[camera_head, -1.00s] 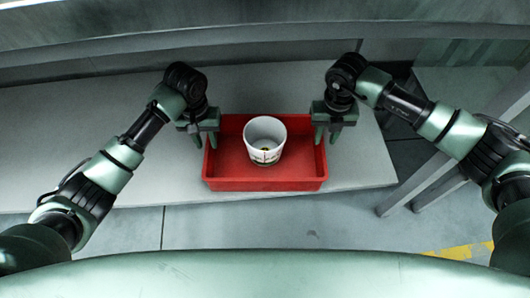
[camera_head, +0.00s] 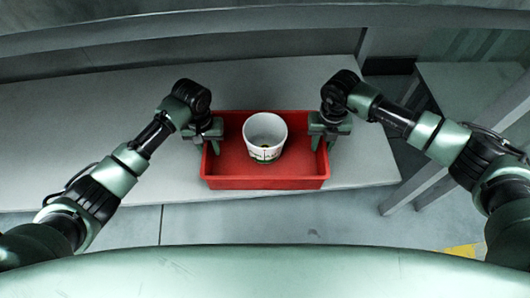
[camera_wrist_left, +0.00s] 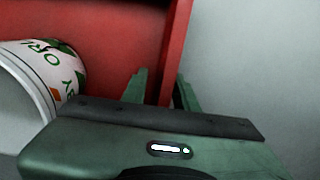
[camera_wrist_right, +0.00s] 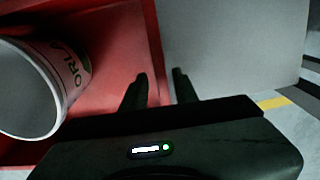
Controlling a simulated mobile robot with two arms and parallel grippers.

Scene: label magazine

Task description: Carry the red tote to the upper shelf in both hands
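The red tote (camera_head: 290,183) sits on a pale grey surface near its front edge, in the middle of the head view. A white cup-shaped container with printed letters (camera_head: 264,135) stands inside it; it also shows in both wrist views. My left gripper (camera_head: 210,147) is at the tote's left wall. In the left wrist view its spread fingers (camera_wrist_left: 160,90) straddle the red wall, with gaps visible. My right gripper (camera_head: 325,144) is at the right wall. In the right wrist view its spread fingers (camera_wrist_right: 159,88) straddle that wall, also with a gap.
The pale surface (camera_head: 90,125) is clear to the left of the tote. A grey beam or shelf edge (camera_head: 250,42) crosses the top of the head view. Grey posts (camera_head: 430,185) stand at the right. The floor in front (camera_head: 310,222) is bare, with a yellow mark at right.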

